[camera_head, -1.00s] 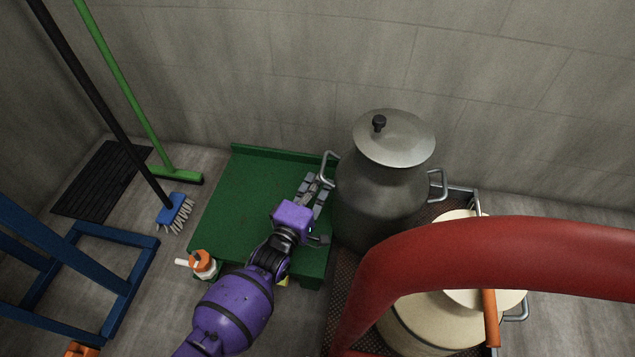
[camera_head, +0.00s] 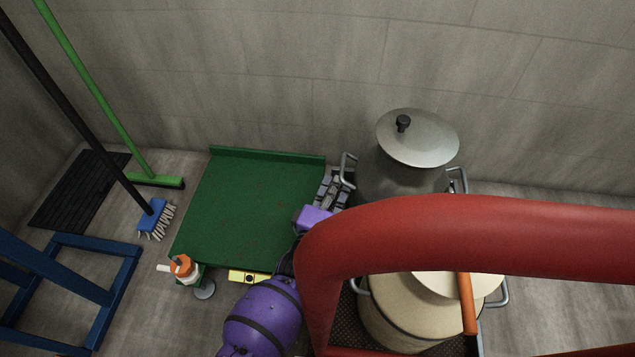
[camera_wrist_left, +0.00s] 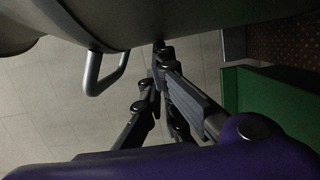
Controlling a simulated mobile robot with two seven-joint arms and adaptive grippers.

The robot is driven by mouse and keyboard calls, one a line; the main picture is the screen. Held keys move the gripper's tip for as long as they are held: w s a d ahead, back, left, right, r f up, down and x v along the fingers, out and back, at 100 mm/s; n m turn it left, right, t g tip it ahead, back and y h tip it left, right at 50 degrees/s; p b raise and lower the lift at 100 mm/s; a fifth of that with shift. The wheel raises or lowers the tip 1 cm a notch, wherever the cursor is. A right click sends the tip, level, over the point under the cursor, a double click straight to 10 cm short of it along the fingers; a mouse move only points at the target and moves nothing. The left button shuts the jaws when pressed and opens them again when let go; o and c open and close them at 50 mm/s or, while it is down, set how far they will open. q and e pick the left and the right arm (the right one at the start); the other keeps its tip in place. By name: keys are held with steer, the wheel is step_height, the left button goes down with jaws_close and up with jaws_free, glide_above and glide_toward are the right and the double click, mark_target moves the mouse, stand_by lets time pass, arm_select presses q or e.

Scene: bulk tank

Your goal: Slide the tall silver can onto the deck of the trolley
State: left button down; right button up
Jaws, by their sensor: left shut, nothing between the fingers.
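The tall silver can (camera_head: 385,178), with a domed lid, black knob and side handles, stands upright right of the green platform. The red-handled trolley's dark textured deck (camera_head: 345,318) shows in front of it; the red handle (camera_head: 450,225) hides the can's base, so I cannot tell how much rests on the deck. My left gripper (camera_head: 338,176) is shut and empty against or very near the can's left side, by its handle. In the left wrist view, the shut fingertips (camera_wrist_left: 161,48) are at the can's body (camera_wrist_left: 140,14). My right gripper is out of view.
A cream can (camera_head: 400,315) stands on the trolley in front of the silver can. The green platform (camera_head: 250,210) is bare. Brooms and a blue frame (camera_head: 110,295) are left; a wall is behind.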

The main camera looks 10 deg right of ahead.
arm_select(q)
steer(key=v, duration=1.2)
